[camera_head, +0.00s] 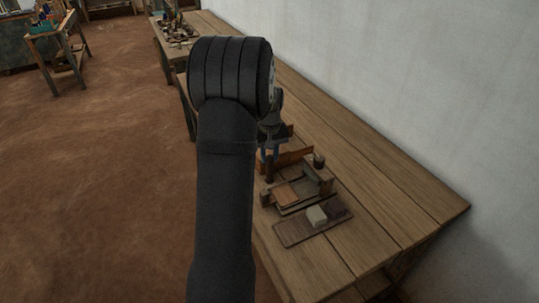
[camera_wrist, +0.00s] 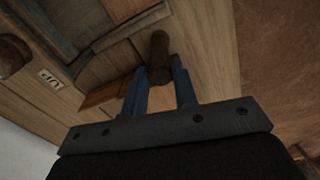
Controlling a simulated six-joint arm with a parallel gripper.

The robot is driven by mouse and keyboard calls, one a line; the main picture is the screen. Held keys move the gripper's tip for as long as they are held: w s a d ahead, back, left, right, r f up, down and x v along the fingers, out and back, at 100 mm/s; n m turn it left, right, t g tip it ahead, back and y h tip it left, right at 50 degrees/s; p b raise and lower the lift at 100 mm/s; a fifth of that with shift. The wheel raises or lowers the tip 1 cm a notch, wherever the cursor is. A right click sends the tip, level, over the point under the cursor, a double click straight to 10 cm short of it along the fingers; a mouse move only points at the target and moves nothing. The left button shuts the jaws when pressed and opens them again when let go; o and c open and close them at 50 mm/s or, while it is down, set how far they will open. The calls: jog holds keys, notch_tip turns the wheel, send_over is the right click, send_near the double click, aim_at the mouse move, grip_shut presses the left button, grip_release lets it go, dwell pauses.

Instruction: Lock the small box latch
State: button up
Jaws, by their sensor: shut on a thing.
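My gripper (camera_wrist: 160,82) has its blue fingers on either side of a rounded dark brown wooden peg (camera_wrist: 159,50), shut on it. The peg stands beside a wooden assembly with a framed panel (camera_wrist: 125,30). I cannot tell for sure whether the peg is the box latch. In the head view, my gripper (camera_head: 270,150) is low at the left side of a small wooden box (camera_head: 290,192), partly hidden by my arm. The peg's lower end and any joint with the box are hidden.
The wooden table (camera_head: 390,215) is clear to the right, up to a white wall (camera_head: 420,80).

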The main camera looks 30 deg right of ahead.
aim_at(270, 157)
jog(key=shift+n, duration=1.1)
jog(key=o, duration=1)
notch_tip(270, 157, up, 17)
jog(key=shift+r, duration=0.2)
